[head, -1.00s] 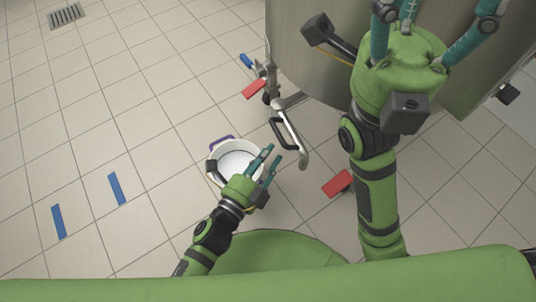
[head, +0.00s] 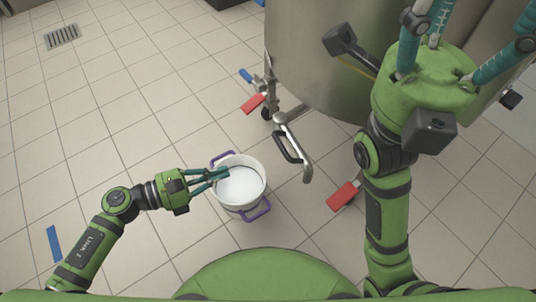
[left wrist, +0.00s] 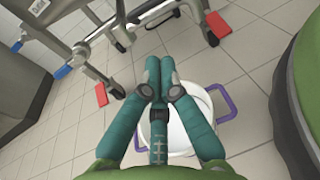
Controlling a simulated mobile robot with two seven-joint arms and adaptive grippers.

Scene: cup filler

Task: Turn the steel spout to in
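The steel spout (head: 293,145), with a black-edged loop handle, reaches from the side of the big steel vat. Its free end lies right of the white bucket (head: 262,190) in the head view, apart from its rim. My left gripper (head: 225,173) has its teal fingers drawn together over the bucket's left side, with nothing seen between them. In the left wrist view the fingers (left wrist: 158,70) meet in front of the bucket (left wrist: 178,135). My right gripper (head: 450,35) has its teal fingers spread beside the vat; their tips are cut off by the frame.
The steel vat (head: 310,70) fills the back right. Red floor pieces (head: 343,196) lie near its legs. The bucket has purple handles (head: 257,211). A blue floor strip (head: 54,243) and a drain (head: 62,37) are at the left.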

